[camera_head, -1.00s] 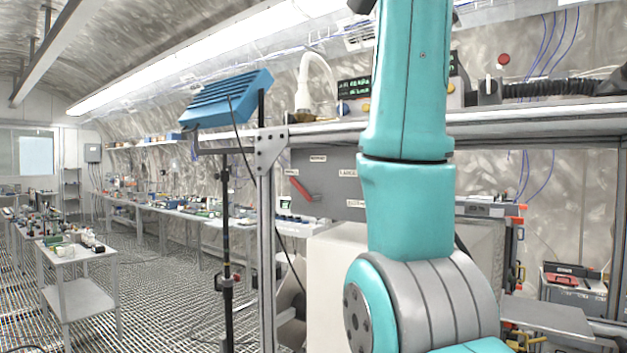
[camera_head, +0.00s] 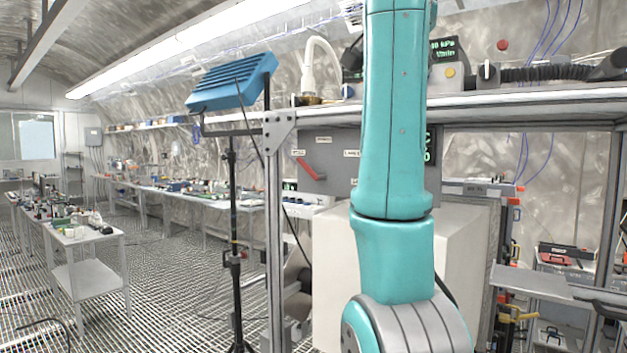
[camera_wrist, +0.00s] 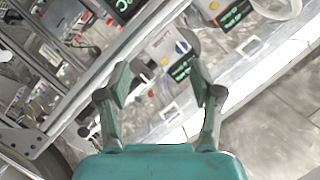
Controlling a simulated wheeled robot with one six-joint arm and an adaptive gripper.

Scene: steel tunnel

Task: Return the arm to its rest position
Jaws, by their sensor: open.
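My arm (camera_head: 393,170) stands upright in the middle of the head view, with teal links running out of the top of the picture. My gripper is outside the head view. In the wrist view my gripper (camera_wrist: 160,90) is open, its two fingers spread apart with nothing between them. Beyond the fingers, at a tilt, the wrist view shows a bench with boxes that carry green displays (camera_wrist: 181,70). No contact between the fingers and these things can be seen.
A metal shelf (camera_head: 500,105) runs behind my arm, with a white hooked tube (camera_head: 323,62) and a black corrugated hose (camera_head: 540,73) on it. A blue slatted panel (camera_head: 232,82) stands on a black stand to the left. A white cart (camera_head: 88,275) is further left. Grated floor (camera_head: 170,290) lies open between them.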

